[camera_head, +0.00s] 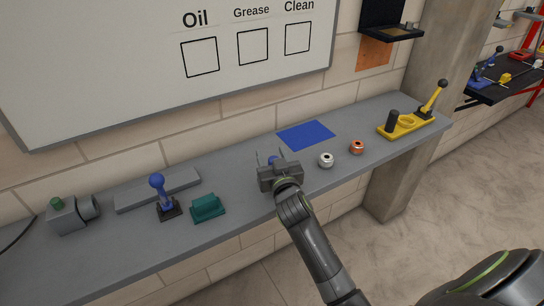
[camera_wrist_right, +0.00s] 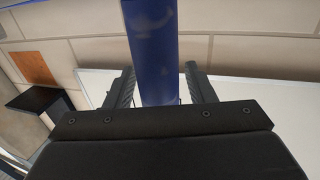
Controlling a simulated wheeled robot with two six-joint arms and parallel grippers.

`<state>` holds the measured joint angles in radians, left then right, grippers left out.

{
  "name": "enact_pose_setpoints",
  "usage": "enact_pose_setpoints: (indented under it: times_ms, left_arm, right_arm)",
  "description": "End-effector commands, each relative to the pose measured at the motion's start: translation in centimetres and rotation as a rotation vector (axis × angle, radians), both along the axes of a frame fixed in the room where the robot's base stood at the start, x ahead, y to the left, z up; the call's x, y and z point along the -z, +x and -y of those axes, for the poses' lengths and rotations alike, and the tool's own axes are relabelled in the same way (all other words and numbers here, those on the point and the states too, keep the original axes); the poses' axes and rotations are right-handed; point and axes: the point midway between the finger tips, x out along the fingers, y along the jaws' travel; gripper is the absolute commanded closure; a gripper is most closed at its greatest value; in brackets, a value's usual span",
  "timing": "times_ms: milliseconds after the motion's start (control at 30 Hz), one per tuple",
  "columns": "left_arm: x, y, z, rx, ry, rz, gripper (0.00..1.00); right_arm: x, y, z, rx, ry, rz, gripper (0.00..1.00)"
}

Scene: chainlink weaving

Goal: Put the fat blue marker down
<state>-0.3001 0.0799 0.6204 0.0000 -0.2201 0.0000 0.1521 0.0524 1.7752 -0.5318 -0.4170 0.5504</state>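My right gripper (camera_head: 273,162) is over the grey bench, near its middle, with its fingers pointing away towards the wall. The fat blue marker (camera_wrist_right: 150,45) runs between its two fingers (camera_wrist_right: 160,85) in the right wrist view and out at the top edge. In the head view only a small blue part of the marker (camera_head: 272,159) shows; the gripper body hides the rest. I cannot tell whether its lower end touches the bench. My left gripper is not in view.
A blue mat (camera_head: 306,134) lies behind the gripper on the bench (camera_head: 237,190). A teal block (camera_head: 207,207) and blue-handled joystick (camera_head: 162,193) stand left.

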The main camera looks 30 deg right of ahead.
Motion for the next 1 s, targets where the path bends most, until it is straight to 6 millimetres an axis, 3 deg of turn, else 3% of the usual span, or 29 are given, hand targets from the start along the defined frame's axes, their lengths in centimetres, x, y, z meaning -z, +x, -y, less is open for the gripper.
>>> enact_pose_setpoints:
  times_ms: [333, 800, 1000]
  left_arm:
    - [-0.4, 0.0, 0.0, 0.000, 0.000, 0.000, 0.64]
    - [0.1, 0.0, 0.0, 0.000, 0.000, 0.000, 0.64]
    - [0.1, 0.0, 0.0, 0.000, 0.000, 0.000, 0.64]
  right_arm:
    - [-0.4, -0.2, 0.0, 0.000, 0.001, -0.001, 0.51]
    - [-0.2, -8.9, -1.6, 0.002, 0.004, -0.001, 0.51]
    - [-0.3, -11.1, -2.0, 0.000, 0.003, 0.000, 0.51]
